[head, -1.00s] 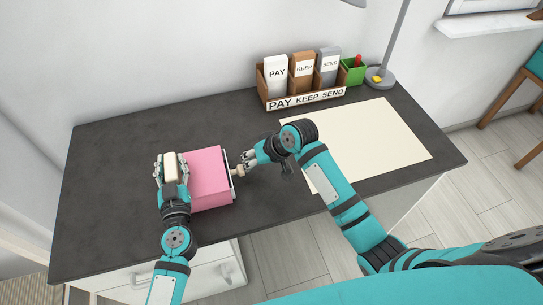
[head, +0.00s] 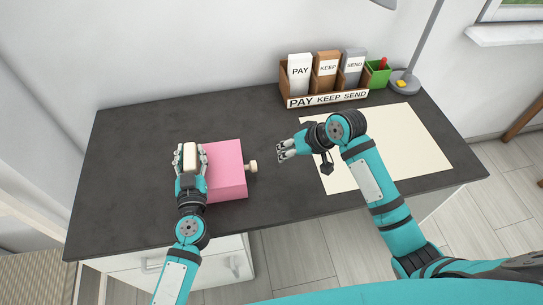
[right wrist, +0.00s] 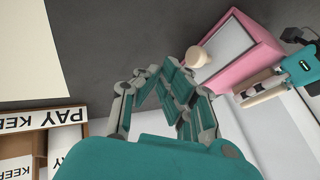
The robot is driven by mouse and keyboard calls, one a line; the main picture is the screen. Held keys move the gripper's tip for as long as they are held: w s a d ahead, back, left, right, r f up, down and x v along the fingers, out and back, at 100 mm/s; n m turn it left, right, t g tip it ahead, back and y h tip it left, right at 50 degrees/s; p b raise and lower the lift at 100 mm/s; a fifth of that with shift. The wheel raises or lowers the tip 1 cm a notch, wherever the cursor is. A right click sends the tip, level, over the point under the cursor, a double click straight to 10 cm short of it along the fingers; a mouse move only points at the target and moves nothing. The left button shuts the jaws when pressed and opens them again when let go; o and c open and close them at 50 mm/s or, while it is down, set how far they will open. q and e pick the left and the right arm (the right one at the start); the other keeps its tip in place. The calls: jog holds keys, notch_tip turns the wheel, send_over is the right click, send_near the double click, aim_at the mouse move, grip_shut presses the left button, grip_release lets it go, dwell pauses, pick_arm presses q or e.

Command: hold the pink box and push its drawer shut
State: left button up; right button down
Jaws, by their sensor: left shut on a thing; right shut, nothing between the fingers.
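The pink box (head: 226,170) sits on the dark desk, left of the middle. Its pale drawer front (right wrist: 230,45) lies within the pink rim in the right wrist view, with no visible gap. The drawer's cream knob (head: 252,167) sticks out to the right; it also shows in the right wrist view (right wrist: 197,58). My left gripper (head: 190,155) is shut on a cream bar at the box's left side; the fingers partly hide it. My right gripper (head: 283,151) is shut and empty, to the right of the knob and apart from it.
A letter holder (head: 328,99) marked PAY, KEEP, SEND stands at the back, beside a green cup (head: 376,75) and a lamp (head: 404,82). A cream sheet (head: 408,150) covers the desk's right part. Bare desk (head: 130,150) lies left of the box.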

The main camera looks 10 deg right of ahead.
pick_arm(q)
jog(key=shift+a, duration=0.1)
pick_arm(e)
jog(key=v, duration=0.5)
jog(key=shift+s+d+r, duration=0.1)
jog(key=shift+s+r, duration=0.05)
jog(key=shift+r, duration=0.1)
pick_arm(q)
jog(key=o, duration=1.1)
jog(key=shift+o, duration=0.2)
